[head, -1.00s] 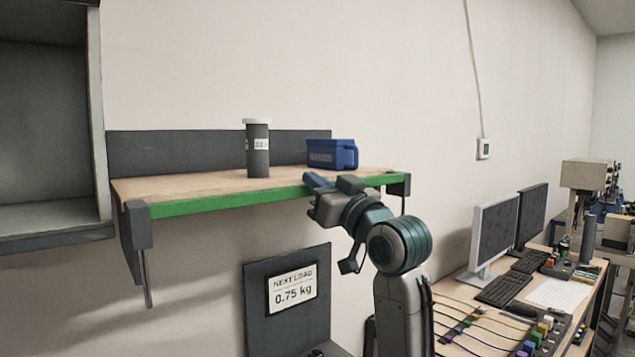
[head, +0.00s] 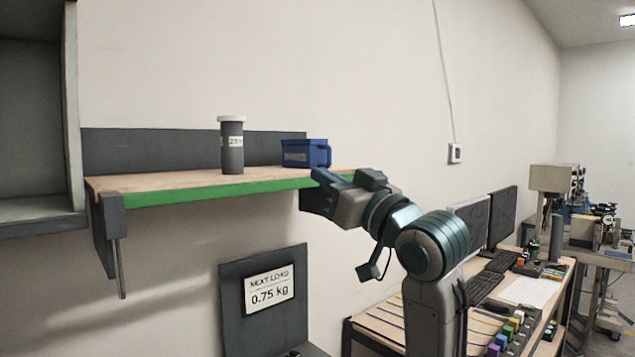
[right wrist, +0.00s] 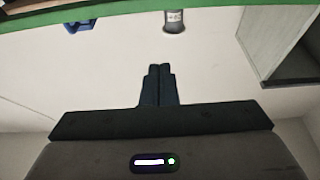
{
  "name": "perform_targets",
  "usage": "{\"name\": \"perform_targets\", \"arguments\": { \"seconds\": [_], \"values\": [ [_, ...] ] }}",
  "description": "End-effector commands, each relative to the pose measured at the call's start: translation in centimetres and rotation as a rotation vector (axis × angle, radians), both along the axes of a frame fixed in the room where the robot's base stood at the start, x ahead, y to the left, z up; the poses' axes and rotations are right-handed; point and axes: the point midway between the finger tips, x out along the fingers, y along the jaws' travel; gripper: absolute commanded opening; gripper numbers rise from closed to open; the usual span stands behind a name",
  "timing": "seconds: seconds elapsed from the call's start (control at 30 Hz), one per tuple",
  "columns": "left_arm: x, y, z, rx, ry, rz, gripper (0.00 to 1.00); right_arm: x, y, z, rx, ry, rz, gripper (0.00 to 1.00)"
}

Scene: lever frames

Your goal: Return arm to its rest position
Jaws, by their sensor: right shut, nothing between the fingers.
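My right arm comes up from the bottom of the head view. Its right gripper (head: 321,187) points left at the right end of the green-edged shelf, in front of it in the picture. In the right wrist view the two fingers (right wrist: 158,80) are together with nothing between them. They point toward the wall under the shelf's green edge. Whether the gripper touches the shelf cannot be told. My left gripper is not in view.
The shelf (head: 200,195) holds a dark canister (head: 232,148) with a white lid and a blue bin (head: 305,153). Below is a panel with a "0.75 kg" sign (head: 269,289). A grey cabinet (head: 35,120) stands left; a desk with monitors (head: 502,217) stands right.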

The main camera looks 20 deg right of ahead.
Motion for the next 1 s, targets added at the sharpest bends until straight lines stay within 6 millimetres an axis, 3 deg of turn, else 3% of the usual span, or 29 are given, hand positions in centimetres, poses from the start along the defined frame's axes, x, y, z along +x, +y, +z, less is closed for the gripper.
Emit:
{"name": "perform_targets", "arguments": {
  "seconds": [0.43,0.57,0.67,0.83,1.0],
  "values": [
    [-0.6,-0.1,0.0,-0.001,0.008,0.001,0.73,0.0,0.0,0.0,0.000,0.000,0.000,0.00],
    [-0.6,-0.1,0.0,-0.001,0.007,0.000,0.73,0.6,0.0,-1.8,-0.004,0.034,-0.008,0.00],
    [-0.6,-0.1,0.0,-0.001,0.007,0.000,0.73,1.7,0.0,-5.9,-0.014,0.109,-0.028,0.00],
    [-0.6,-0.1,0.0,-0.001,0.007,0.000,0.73,3.2,-0.3,-16.7,-0.047,0.307,-0.080,0.00],
    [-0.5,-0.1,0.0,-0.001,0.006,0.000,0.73,2.3,-0.7,-27.7,-0.088,0.511,-0.131,0.00]
  ]
}}
